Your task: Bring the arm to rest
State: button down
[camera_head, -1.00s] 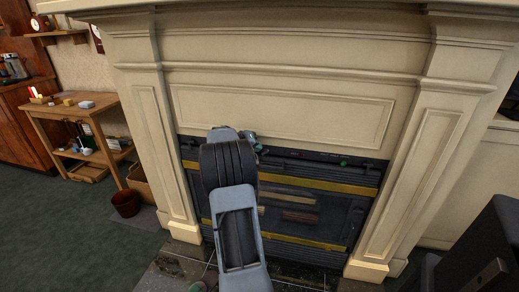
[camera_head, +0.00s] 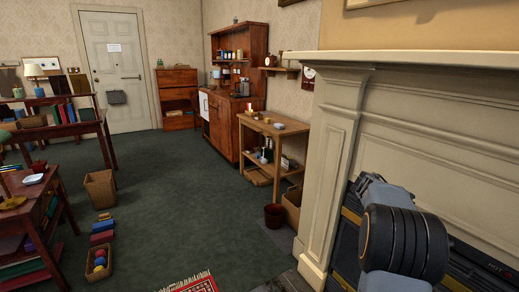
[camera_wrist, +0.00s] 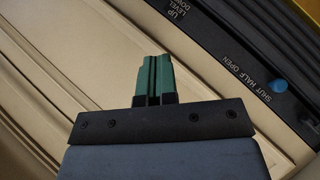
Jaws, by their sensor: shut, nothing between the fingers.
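My gripper (camera_wrist: 153,78) shows in the wrist view with its two green fingers together and nothing between them. Behind it are cream panelling (camera_wrist: 60,90) and a dark strip (camera_wrist: 215,50) lettered "UP", "LEVEL", "DOWN" and "SHUT HALF OPEN", with a blue knob (camera_wrist: 276,87) at the right. I cannot tell whether the fingers touch anything. In the head view my arm is at the lower right, in front of the fireplace, and its fingers are hidden there.
The cream mantelpiece (camera_head: 345,125) fills the right side. A wooden side table (camera_head: 273,128), a dark red bucket (camera_head: 274,216) and a box (camera_head: 292,205) stand beside it. Baskets (camera_head: 100,188) and a shelf unit (camera_head: 30,215) are at left. Green carpet (camera_head: 185,185) is clear in the middle.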

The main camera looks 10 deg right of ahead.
jog(key=a+r+n+t+y+p, duration=0.2)
jog(key=a+r+p, duration=0.35)
jog(key=a, duration=0.25)
jog(key=a+r+n+t+y+p, duration=0.2)
jog(key=a+r+p, duration=0.35)
jog(key=a, duration=0.35)
jog(key=s+a+r+n+t+y+p, duration=0.1)
jog(key=s+a+r+n+y+p, duration=0.1)
jog(key=a, duration=0.6)
jog(key=s+a+r+n+t+y+p, duration=0.1)
jog(key=s+a+r+n+y+p, duration=0.1)
jog(key=s+a+p, duration=0.3)
jog(key=s+a+r+n+t+y+p, duration=0.1)
jog(key=s+a+r+n+y+p, duration=0.1)
jog(key=a+p, duration=0.4)
jog(key=s+a+r+y, duration=0.1)
jog(key=s+a, duration=0.1)
jog(key=a, duration=0.2)
jog(key=shift+a+r+y+p, duration=0.3)
jog(key=shift+d, duration=0.1)
